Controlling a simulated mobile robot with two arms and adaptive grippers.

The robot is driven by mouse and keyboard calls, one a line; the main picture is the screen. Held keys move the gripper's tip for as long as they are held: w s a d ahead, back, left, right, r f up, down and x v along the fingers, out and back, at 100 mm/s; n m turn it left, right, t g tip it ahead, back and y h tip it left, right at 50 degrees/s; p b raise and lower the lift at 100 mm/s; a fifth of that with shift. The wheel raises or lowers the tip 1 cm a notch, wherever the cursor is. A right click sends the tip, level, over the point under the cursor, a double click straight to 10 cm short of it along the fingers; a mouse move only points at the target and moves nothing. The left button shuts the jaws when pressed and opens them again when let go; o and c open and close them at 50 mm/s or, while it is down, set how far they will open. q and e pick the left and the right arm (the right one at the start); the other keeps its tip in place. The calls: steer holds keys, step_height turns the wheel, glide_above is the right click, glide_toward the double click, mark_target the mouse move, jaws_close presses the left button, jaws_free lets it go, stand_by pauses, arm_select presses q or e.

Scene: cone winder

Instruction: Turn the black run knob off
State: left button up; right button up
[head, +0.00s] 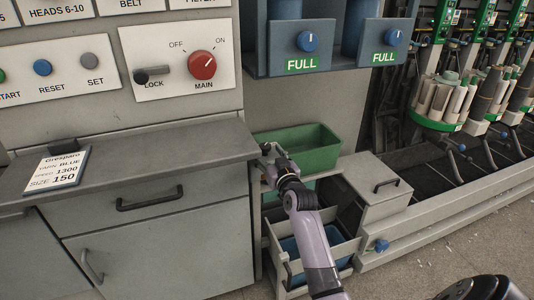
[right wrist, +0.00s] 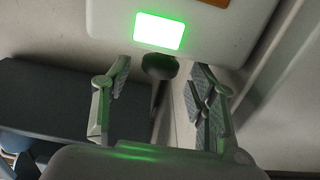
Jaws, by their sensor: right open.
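In the right wrist view a dark, round knob-like thing (right wrist: 160,66) shows under a pale box with a lit green panel (right wrist: 159,32). It looks black, but its pointer and setting cannot be made out. My right gripper (right wrist: 160,82) is open, with one finger to each side of this dark thing and gaps between. In the head view my right gripper (head: 270,155) is in front of the green bin, right of the worktop. No knob labelled run can be read in the head view.
The red MAIN knob (head: 202,65) and black LOCK handle (head: 142,76) are on the upper panel. Blue knobs (head: 307,41) sit above FULL labels. A grey worktop (head: 125,150) holds a card. A green bin (head: 300,137) and grey box (head: 375,185) are near my right arm.

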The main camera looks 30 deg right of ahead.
arm_select(q)
steer(key=shift+r, duration=0.4)
arm_select(e)
steer(key=shift+w+d, duration=0.15)
steer(key=shift+w, duration=0.5)
steer(key=shift+c, duration=0.5)
steer(key=c, duration=1)
arm_select(q)
steer(key=shift+f, duration=0.1)
arm_select(e)
steer(key=shift+c, duration=0.2)
